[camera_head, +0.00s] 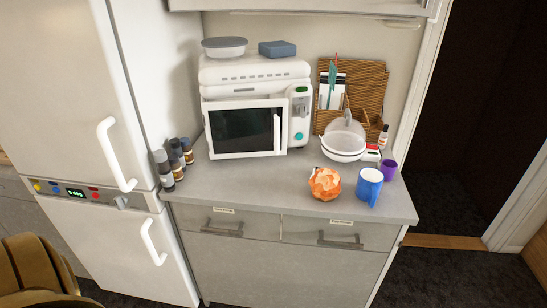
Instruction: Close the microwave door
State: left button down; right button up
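The white microwave (255,71) stands on the grey counter against the back wall. Its door (240,129) has a white frame and a dark window, with an upright white handle (277,136) near the right edge. The door appears slightly ajar: its right side stands forward of the body, and a gap shows along the top. The control panel (300,115) is to the right of the door. The inside of the microwave is hidden. Neither of my grippers is in view.
Several dark-capped jars (166,170) stand left of the microwave. An orange faceted object (324,183), blue mug (369,187), purple cup (388,170) and white strainer (344,146) are at the right. The counter (240,182) before the door is clear. A fridge (75,75) stands left.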

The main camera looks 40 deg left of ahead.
aim_at(256, 128)
jog(key=i+l+u, duration=0.15)
jog(key=i+u, duration=0.15)
jog(key=u, duration=0.15)
jog(key=i+l+u, duration=0.2)
jog(key=u, duration=0.3)
jog(key=i+l, duration=0.05)
jog(key=i, duration=0.05)
